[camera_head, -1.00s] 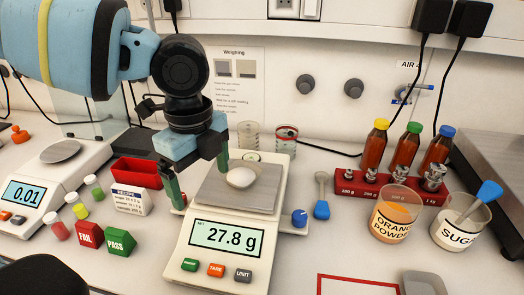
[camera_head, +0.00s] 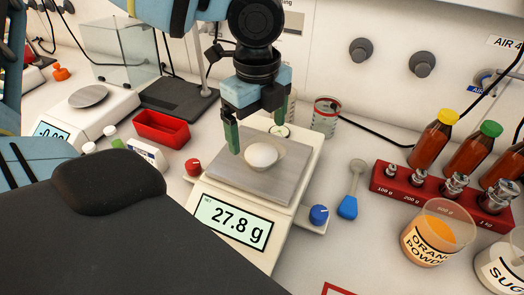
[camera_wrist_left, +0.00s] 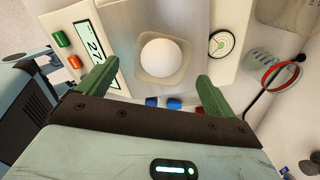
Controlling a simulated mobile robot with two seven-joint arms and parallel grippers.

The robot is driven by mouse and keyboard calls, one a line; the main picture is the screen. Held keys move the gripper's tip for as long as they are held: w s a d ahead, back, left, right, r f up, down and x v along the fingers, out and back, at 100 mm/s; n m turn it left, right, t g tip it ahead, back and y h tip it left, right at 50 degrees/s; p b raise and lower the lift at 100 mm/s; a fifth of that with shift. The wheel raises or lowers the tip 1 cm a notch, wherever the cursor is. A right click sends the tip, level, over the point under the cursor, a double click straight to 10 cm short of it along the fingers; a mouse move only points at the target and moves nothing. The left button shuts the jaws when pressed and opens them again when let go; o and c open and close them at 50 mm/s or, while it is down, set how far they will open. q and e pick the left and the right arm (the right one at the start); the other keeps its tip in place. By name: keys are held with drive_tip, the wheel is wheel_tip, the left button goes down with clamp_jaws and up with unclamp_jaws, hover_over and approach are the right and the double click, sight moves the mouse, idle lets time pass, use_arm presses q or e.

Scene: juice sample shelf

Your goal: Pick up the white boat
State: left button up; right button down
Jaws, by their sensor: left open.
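The white boat is a shallow, pale, square-cornered dish with a round white mound in it (camera_head: 261,155). It sits on the metal pan of the scale (camera_head: 232,178), whose display reads 27.8 g. In the left wrist view the boat's pale rim (camera_wrist_left: 143,70) shows around the mound. My left gripper (camera_head: 256,132) is open at the boat, behind it in the head view. In the left wrist view its green fingers (camera_wrist_left: 157,78) stand apart to either side of the boat's near edge, with nothing between them. My right gripper is not in view.
A blue spoon (camera_head: 348,205) lies right of the scale. A red weight rack (camera_head: 385,185), bottles and an orange powder cup (camera_head: 430,250) stand further right. A red tray (camera_head: 160,130) and a second scale (camera_head: 100,118) are left. A glass jar (camera_head: 325,118) stands behind.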

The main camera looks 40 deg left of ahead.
sight(262, 157)
use_arm(q)
drive_tip(key=shift+w+d+f, duration=0.1)
drive_tip(key=shift+d+f, duration=0.1)
drive_tip(key=shift+f, duration=1.1)
drive_tip(key=shift+d+f, duration=0.15)
drive_tip(key=shift+f, duration=1.15)
drive_tip(key=c, duration=0.9)
